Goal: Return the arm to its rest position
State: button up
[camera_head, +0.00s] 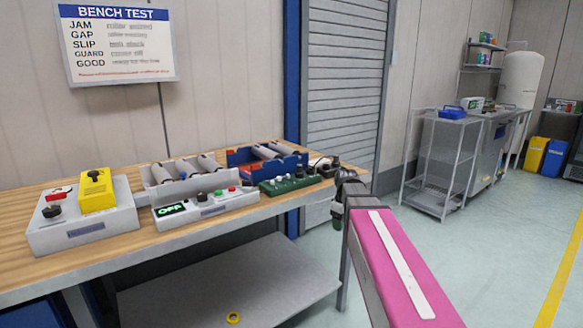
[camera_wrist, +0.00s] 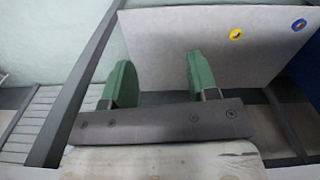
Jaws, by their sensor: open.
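My gripper (camera_wrist: 160,72) shows in the wrist view as two green fingers standing well apart, with nothing between them. In the head view my pink arm link reaches from the lower right towards the right end of the workbench (camera_head: 130,252). There my gripper (camera_head: 338,213) shows small and dark, with a bit of green, just off the bench's right end. It points down and is partly hidden by my arm. In the wrist view the pale lower shelf (camera_wrist: 178,40) lies beneath and beyond the fingers.
The bench carries a grey box with a yellow block (camera_head: 97,190), a console reading OFF (camera_head: 205,207), a green panel (camera_head: 290,184) and a blue roller tray (camera_head: 240,158). A yellow ring (camera_head: 233,317) lies on the lower shelf. A wire rack (camera_head: 440,160) stands right; floor between is clear.

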jog(key=s+f+m, duration=0.8)
jog(key=s+f, duration=0.6)
jog(key=f, duration=0.4)
jog(key=shift+m, duration=0.3)
